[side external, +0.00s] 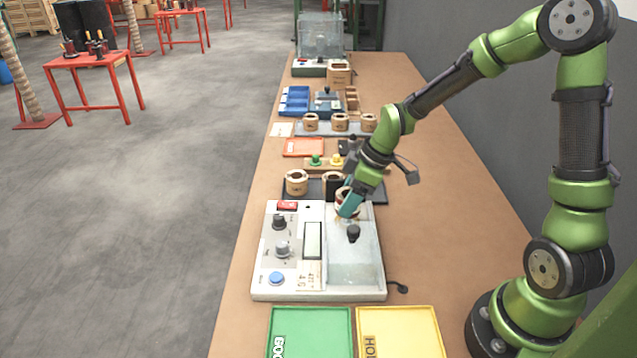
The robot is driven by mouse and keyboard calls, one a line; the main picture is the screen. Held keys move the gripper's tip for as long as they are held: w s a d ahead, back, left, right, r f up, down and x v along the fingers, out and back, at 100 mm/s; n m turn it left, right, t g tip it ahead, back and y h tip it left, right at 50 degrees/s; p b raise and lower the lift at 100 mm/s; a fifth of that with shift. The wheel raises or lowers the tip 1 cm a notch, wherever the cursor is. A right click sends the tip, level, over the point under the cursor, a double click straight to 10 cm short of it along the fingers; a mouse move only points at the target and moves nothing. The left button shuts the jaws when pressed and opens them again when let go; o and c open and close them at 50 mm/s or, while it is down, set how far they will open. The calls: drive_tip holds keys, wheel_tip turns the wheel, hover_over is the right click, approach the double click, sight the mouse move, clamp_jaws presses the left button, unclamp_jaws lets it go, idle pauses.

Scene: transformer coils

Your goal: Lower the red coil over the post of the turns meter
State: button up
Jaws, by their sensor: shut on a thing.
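The turns meter (262,262) is a pale box on the bench with knobs, a blue button, a red switch and a display. Its short dark post (353,233) stands upright on the grey plate on the right side. My gripper (347,208) is shut on a small coil (342,193), above the meter's back edge and behind the post as seen here. The coil is apart from the post. The fingers cover much of it, so I cannot make out its red colour or exact tilt.
A tan coil (297,183) and a black coil (331,186) stand on a dark rack behind the meter. A green tray (310,330) and a yellow tray (400,330) lie in front. More coils, an orange tray (303,147) and blue bins (294,100) are farther back.

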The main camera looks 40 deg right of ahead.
drive_tip(key=shift+f, duration=0.1)
idle(0.3)
drive_tip(key=shift+f, duration=1.45)
drive_tip(key=o, duration=1.4)
drive_tip(key=shift+r, duration=3.85)
